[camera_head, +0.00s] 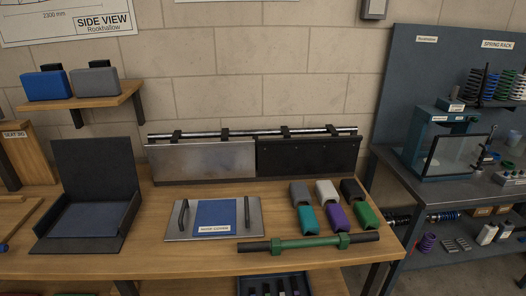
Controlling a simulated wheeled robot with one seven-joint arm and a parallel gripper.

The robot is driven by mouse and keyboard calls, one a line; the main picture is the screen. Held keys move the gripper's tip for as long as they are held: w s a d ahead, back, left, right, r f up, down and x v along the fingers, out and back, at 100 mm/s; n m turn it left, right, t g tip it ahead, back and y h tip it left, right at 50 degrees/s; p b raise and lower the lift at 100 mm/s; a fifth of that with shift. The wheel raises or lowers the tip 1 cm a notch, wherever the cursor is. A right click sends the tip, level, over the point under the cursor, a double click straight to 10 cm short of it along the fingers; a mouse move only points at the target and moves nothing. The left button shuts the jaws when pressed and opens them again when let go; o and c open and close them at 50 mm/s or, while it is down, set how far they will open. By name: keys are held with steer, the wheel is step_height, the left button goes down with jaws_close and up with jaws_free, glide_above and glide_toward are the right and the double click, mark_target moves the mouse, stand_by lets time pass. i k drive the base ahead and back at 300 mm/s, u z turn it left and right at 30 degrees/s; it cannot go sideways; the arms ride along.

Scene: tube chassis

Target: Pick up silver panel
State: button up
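A silver panel (203,161) with a brushed metal face hangs by dark clips from a metal rail (250,134) at the back of the wooden table (165,258). It stands nearly upright, just left of a black panel (307,156) on the same rail. A flat silver plate (254,224) with two dark handles and a blue centre lies on the table in front of the panels. A label on it is too small to read surely. My gripper is not in view.
An open dark box (92,195) stands on the left. Several coloured blocks (335,217) sit in rows on the right, behind a green bar with black ends (294,243). A wall shelf (82,102) holds blue and grey blocks. A metal workbench (430,185) stands right.

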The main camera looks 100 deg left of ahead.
mark_target(225, 159)
steer(key=u, duration=4.4)
steer(key=i, duration=1.4)
steer(key=z, duration=0.5)
steer(key=i, duration=0.5)
steer(key=z, duration=0.3)
